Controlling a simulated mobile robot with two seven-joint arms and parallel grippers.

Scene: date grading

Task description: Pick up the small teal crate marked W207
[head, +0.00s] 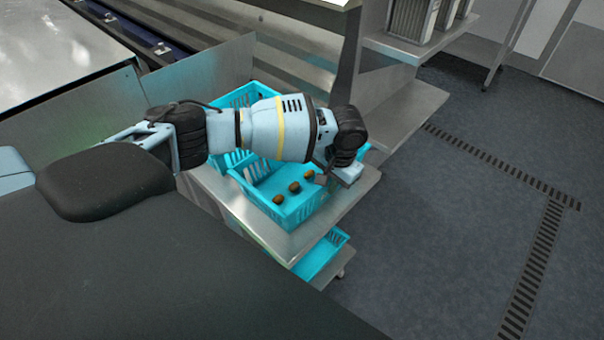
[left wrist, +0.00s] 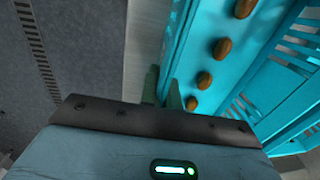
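A small teal crate (head: 294,218) with several brown dates in it stands on a steel shelf in the head view. No W207 mark can be read on any crate. My left gripper (head: 332,176) is at the crate's right side, partly hidden by its own wrist. In the left wrist view the teal crate (left wrist: 236,92) fills the upper right. There the two fingertips of my left gripper (left wrist: 163,88) stand close together, one on each side of the crate's wall, and appear shut on it. My right gripper is not in view.
Another teal crate (head: 240,97) stands behind, partly hidden by my left arm. A further teal crate (head: 322,256) sits on a lower level. The steel shelf (head: 352,196) has a narrow bare strip at its front edge. Open grey floor (head: 440,240) lies to the right.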

